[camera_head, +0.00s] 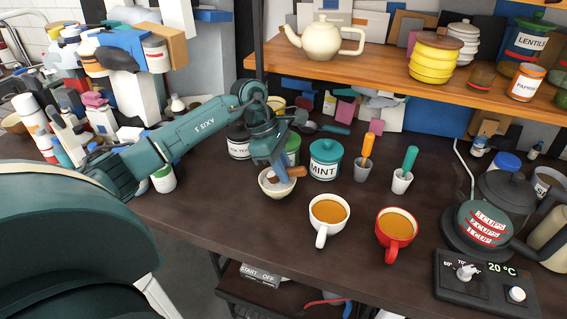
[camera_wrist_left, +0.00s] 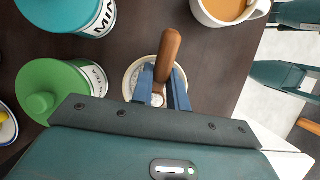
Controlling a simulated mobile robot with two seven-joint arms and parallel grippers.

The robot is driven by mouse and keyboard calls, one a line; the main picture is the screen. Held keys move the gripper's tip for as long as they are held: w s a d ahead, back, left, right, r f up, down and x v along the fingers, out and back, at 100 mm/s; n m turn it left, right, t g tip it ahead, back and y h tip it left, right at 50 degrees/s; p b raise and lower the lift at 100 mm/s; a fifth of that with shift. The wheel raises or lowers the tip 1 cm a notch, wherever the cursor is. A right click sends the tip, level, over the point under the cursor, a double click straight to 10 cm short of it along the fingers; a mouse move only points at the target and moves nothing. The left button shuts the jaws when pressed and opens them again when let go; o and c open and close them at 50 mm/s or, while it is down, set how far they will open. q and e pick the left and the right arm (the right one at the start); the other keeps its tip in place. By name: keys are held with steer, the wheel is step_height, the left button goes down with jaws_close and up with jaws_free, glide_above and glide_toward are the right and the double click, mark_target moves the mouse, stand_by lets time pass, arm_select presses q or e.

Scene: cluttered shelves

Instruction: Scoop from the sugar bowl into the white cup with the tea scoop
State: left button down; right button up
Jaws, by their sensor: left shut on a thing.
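The sugar bowl (camera_head: 275,191) is a small cream bowl on the dark counter, and its rim also shows in the left wrist view (camera_wrist_left: 131,73). My left gripper (camera_head: 277,175) is right over the bowl, its blue fingers (camera_wrist_left: 165,98) shut on the tea scoop. The scoop's brown wooden handle (camera_wrist_left: 169,52) sticks out past the fingers; it shows in the head view too (camera_head: 297,170). The scoop's head is hidden by the fingers and bowl. The white cup (camera_head: 325,224), holding orange-brown tea, stands just right of and nearer than the bowl.
A red cup (camera_head: 394,238) stands right of the white cup. The teal MINT canister (camera_head: 325,161) and a green-lidded canister (camera_wrist_left: 48,93) stand close behind the bowl. A kettle (camera_head: 487,220) is at right.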

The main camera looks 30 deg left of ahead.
arm_select(q)
steer(key=shift+d+r+y+p, duration=0.35)
steer(key=shift+r+y+p, duration=0.15)
steer(key=shift+r+p, duration=0.25)
steer(key=shift+w+d+r+y+p, duration=0.1)
steer(key=shift+d+r+y+p, duration=0.1)
steer(key=shift+y+p, duration=0.35)
steer(key=shift+a+g+y, duration=0.1)
steer(key=shift+g+y, duration=0.15)
steer(key=shift+g, duration=0.05)
steer(key=shift+r+y+p, duration=0.9)
steer(key=shift+p, duration=0.1)
arm_select(e)
steer(key=shift+s+d+r+m+g+h, duration=0.1)
steer(key=shift+s+d+m+g+h, duration=0.15)
steer(key=shift+d, duration=0.4)
steer(key=shift+s+d+r+m+g+h, duration=0.15)
steer(key=shift+s+d+g+h, duration=0.15)
steer(key=shift+d, duration=0.35)
arm_select(q)
steer(key=shift+d, duration=0.25)
